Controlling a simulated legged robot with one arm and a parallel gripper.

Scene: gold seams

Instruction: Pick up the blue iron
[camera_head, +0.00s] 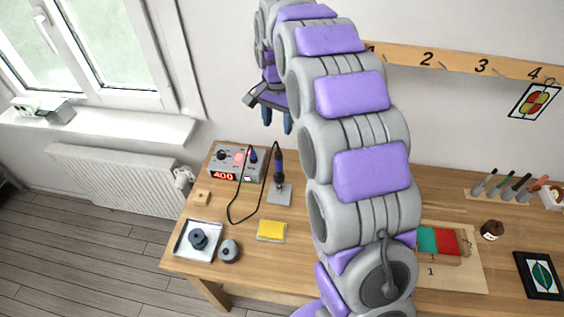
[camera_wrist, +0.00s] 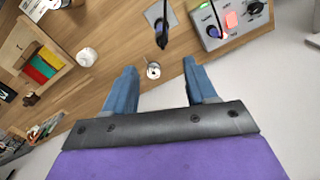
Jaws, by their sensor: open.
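The blue iron (camera_head: 278,162) stands upright in its holder on a small grey plate (camera_head: 279,194), in the head view left of my arm. A black cable runs from it to the control station. In the wrist view the iron (camera_wrist: 162,34) appears dark, beyond the fingertips and roughly in line with the gap between them. My gripper (camera_head: 277,121) hangs above the back of the table, above the iron in the picture and apart from it. In the wrist view its blue fingers (camera_wrist: 160,68) are spread with nothing held between them.
The control station (camera_head: 237,164) with a red 400 display stands beside the iron. A yellow sponge (camera_head: 271,230), a white tray (camera_head: 183,248) with a dark spool and another round dark piece (camera_head: 229,251) lie nearer. A board with green and red blocks (camera_head: 428,241) is right of my arm.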

